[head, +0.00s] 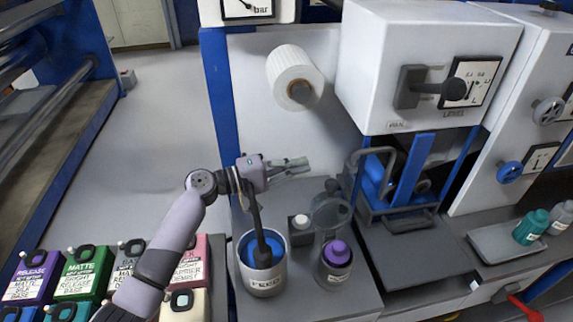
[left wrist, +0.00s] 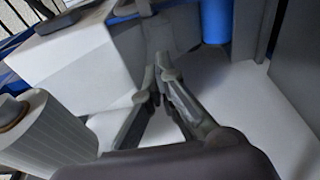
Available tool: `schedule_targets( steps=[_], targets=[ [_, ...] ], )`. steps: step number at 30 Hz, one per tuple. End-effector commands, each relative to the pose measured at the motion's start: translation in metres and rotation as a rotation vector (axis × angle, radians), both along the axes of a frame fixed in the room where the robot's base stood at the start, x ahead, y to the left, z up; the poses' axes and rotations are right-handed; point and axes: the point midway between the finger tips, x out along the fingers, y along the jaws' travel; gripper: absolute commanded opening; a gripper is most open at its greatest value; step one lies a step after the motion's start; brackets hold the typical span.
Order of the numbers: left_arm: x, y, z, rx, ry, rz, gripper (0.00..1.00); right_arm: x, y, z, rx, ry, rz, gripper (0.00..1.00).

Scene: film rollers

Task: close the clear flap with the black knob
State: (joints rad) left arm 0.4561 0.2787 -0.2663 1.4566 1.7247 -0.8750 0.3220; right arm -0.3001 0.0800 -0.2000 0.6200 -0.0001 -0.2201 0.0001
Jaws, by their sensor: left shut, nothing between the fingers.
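A round, see-through disc with a grey rim (head: 331,212) stands tilted up behind the purple-capped jar (head: 337,258), and a small dark knob-like piece (head: 332,187) shows at its top. This looks like the clear flap, raised, but its hinge is too small to make out. My left gripper (head: 305,163) is shut and empty, above and a little left of the disc, and apart from it. Its fingers also show together in the left wrist view (left wrist: 160,74), where I cannot make out the flap. My right gripper is not in view.
A white roll (head: 294,72) juts from the panel above the gripper. A white box with a black lever (head: 424,88) is to the right. Paint containers (head: 80,272) stand at lower left.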

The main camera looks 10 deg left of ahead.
Motion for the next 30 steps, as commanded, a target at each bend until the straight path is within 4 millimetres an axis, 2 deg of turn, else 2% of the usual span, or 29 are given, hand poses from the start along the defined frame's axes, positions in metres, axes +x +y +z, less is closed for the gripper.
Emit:
schedule_targets(
  steps=[1,7,9,15,30],
  targets=[
    [0.006,-0.011,0.005,-0.004,0.001,-0.001,0.00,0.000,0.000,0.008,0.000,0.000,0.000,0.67],
    [0.025,-0.048,0.004,-0.001,0.000,-0.001,0.00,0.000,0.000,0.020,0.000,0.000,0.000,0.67],
    [0.009,-0.046,0.004,0.002,0.003,0.000,0.00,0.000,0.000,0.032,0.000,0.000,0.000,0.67],
    [-0.011,-0.049,0.002,0.000,-0.001,0.001,0.00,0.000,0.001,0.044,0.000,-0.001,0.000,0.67],
    [-0.017,-0.050,-0.001,0.001,-0.005,0.001,0.00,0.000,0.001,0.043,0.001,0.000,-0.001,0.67]
  ],
)
